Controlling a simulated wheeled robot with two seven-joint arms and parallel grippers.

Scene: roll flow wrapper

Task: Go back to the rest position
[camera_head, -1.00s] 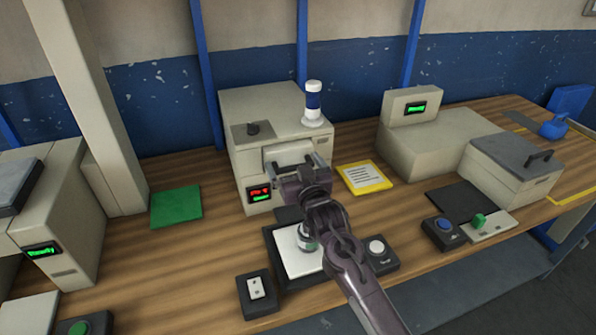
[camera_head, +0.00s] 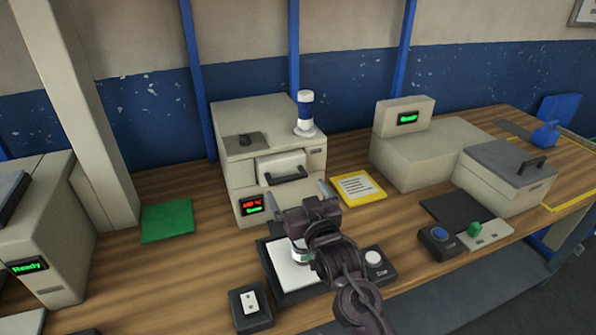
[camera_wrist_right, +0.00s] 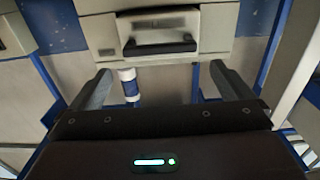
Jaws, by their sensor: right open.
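My right gripper (camera_head: 298,192) is open and empty in the head view, in front of the beige wrapper machine (camera_head: 232,168). The machine's drawer front with a dark handle (camera_head: 287,174) lies just beyond the fingertips and apart from them. In the right wrist view the two fingers (camera_wrist_right: 160,80) are spread wide, with the handle (camera_wrist_right: 160,47) ahead of them. A blue and white cylinder (camera_head: 305,110) stands on top of the machine. My left gripper is not in view.
A white pad in a black tray (camera_head: 275,265) lies under my right arm, partly hidden. A button box (camera_head: 374,260) and a switch box (camera_head: 250,305) flank it. A green mat (camera_head: 167,223) and a yellow-framed card (camera_head: 358,187) lie on the wooden table.

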